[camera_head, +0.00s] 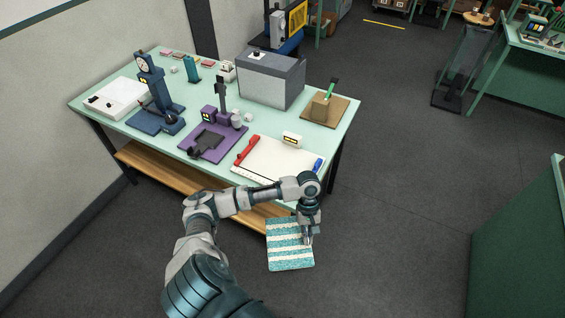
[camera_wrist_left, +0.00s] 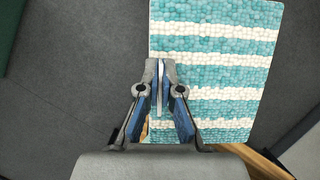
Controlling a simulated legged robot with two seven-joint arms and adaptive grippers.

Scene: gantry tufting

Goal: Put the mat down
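The mat (camera_head: 290,254) is a square with teal and white stripes of small tufts. In the head view it is held out flat past the table's front edge, above the dark floor. My left gripper (camera_head: 308,240) points down at the mat's right part. In the left wrist view the mat (camera_wrist_left: 225,75) fills the upper right, and my left gripper's fingers (camera_wrist_left: 161,68) are nearly together at its left edge, with a thin pale strip between them. The exact grip point is partly hidden by the fingers. My right gripper is in neither view.
A wooden shelf (camera_head: 165,175) is below.

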